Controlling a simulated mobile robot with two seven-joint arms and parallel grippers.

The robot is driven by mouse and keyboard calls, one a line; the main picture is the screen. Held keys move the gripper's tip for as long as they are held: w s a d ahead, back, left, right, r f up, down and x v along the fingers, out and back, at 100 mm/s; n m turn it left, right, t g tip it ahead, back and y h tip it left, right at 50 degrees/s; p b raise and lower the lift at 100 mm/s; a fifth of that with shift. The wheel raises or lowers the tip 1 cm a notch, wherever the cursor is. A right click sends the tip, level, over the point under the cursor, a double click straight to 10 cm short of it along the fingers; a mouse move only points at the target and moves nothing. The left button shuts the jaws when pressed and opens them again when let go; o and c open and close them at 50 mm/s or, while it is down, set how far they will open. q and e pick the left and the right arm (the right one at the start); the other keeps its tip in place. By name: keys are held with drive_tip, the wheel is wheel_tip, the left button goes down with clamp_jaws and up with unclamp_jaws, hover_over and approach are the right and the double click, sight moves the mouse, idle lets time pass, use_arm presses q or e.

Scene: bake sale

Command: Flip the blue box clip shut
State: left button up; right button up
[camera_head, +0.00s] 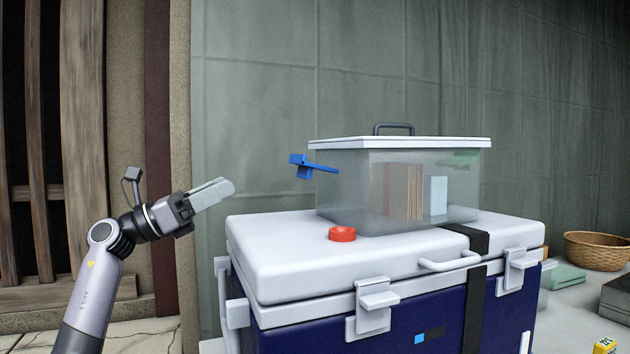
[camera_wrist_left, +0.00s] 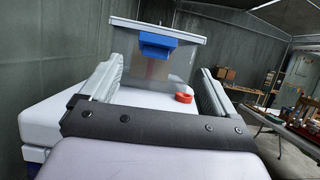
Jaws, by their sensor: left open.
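A clear plastic box (camera_head: 345,185) with a white lid (camera_head: 400,143) and a dark handle stands on top of a cooler. Its blue clip (camera_head: 313,165) sticks out from the box's left side, below the lid edge, swung outward. In the left wrist view the blue clip (camera_wrist_left: 157,46) shows ahead, between the fingers. My left gripper (camera_head: 212,194) is open and empty, left of the box and a little lower than the clip, apart from both. It also shows in the left wrist view (camera_wrist_left: 155,78). My right gripper is not in view.
The box rests on a white-lidded blue cooler (camera_head: 285,247) with latches and a black strap. A red round cap (camera_head: 342,234) lies on the cooler lid in front of the box. A wicker basket (camera_head: 597,250) stands at the right. Free air lies between my gripper and the clip.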

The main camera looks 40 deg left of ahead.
sight(301, 177)
use_arm(q)
drive_tip(key=w+d+p, duration=0.1)
drive_tip(key=w+d, duration=0.1)
drive_tip(key=w, duration=0.2)
drive_tip(key=w+d+r+p, duration=0.1)
drive_tip(key=w+d, duration=0.1)
drive_tip(key=w, duration=0.2)
drive_tip(key=w+d+p, duration=0.1)
drive_tip(key=w+d, duration=0.1)
drive_tip(key=w, duration=0.3)
drive_tip(key=shift+w+d+r, duration=0.1)
drive_tip(key=shift+d+r, duration=0.05)
drive_tip(key=shift+d, duration=0.2)
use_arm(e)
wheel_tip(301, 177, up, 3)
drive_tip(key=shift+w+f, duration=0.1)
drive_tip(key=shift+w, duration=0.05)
